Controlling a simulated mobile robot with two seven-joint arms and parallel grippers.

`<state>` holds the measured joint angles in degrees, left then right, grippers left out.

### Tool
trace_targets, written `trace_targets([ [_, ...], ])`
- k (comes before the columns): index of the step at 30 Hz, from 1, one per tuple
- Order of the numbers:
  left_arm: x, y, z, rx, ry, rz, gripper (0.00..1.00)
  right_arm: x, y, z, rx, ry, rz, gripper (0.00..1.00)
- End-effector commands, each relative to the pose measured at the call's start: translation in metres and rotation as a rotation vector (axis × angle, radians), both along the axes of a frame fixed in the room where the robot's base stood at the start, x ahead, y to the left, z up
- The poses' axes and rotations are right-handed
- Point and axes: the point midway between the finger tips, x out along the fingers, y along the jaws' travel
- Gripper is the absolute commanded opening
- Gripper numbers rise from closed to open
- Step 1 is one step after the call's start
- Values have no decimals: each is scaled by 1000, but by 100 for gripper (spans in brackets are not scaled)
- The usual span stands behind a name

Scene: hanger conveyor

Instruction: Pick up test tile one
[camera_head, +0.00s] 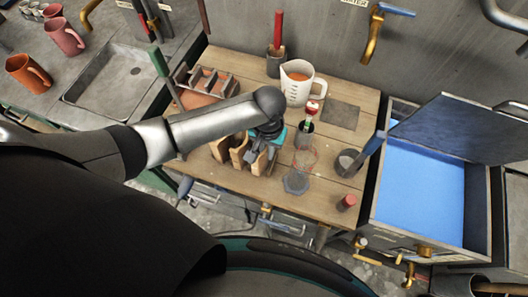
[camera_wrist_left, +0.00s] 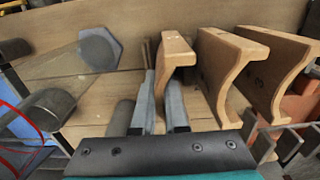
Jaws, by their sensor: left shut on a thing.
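Several tan, curved-profile tiles stand in a row on the wooden table. In the wrist view, the nearest tile (camera_wrist_left: 174,50) is between the fingers of my left gripper (camera_wrist_left: 160,100), which is shut on it. The other two tiles, the middle one (camera_wrist_left: 226,65) and the far one (camera_wrist_left: 282,68), stand apart to the right. In the head view, my left gripper (camera_head: 258,150) is over the row's right-hand tile (camera_head: 260,164), largely hidden by my wrist. The other tiles (camera_head: 238,152) (camera_head: 219,149) stand left of it. I cannot read which tile is number one. My right gripper is not in view.
A measuring jug (camera_head: 297,88) is behind. A blue-lined bin (camera_head: 422,190) lies right of the table (camera_head: 325,200).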

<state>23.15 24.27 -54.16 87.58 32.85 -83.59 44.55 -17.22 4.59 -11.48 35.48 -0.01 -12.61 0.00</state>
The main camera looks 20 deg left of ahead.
Motion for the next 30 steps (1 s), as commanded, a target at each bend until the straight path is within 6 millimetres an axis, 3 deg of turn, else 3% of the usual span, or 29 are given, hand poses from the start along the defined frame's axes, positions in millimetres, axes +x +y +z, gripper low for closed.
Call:
trace_targets([
  [8, 1, 0, 7, -1, -1, 0, 0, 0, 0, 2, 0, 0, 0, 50],
  [14, 1, 0, 31, -2, -3, 0, 0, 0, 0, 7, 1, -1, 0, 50],
  [30, 2, -1, 166, -2, -5, -1, 0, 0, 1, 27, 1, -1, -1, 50],
])
